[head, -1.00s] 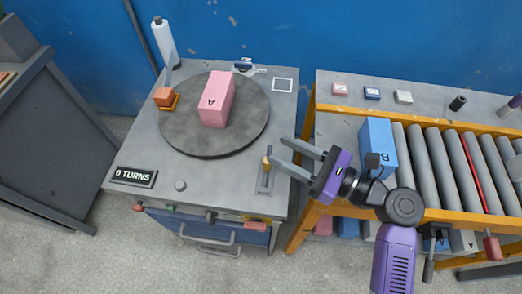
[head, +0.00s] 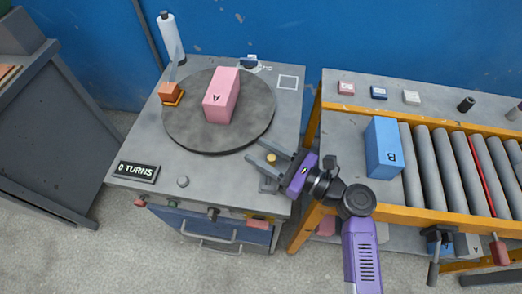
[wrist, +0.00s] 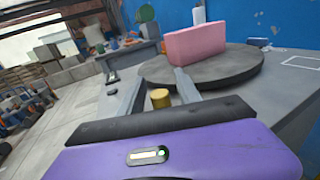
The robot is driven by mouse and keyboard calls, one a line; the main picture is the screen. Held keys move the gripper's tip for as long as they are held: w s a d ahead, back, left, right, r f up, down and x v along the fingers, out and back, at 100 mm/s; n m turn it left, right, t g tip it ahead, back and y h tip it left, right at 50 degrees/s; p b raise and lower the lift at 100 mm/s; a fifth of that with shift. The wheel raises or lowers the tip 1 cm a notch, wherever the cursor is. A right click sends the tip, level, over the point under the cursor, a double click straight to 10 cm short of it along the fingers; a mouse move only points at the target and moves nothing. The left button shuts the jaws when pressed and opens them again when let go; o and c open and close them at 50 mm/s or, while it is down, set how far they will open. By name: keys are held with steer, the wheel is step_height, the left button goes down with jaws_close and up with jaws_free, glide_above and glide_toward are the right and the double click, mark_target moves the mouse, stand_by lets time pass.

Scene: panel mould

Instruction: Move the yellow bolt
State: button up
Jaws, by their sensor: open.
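In the wrist view the bolt's yellow top (wrist: 160,97) shows between the two fingers, with a gap to each. The bolt's lower part is hidden in that view.
A roller conveyor (head: 430,165) with a blue block (head: 382,150) stands right.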

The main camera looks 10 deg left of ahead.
steer(key=shift+a, duration=0.1)
jaws_close()
stand_by(1.4)
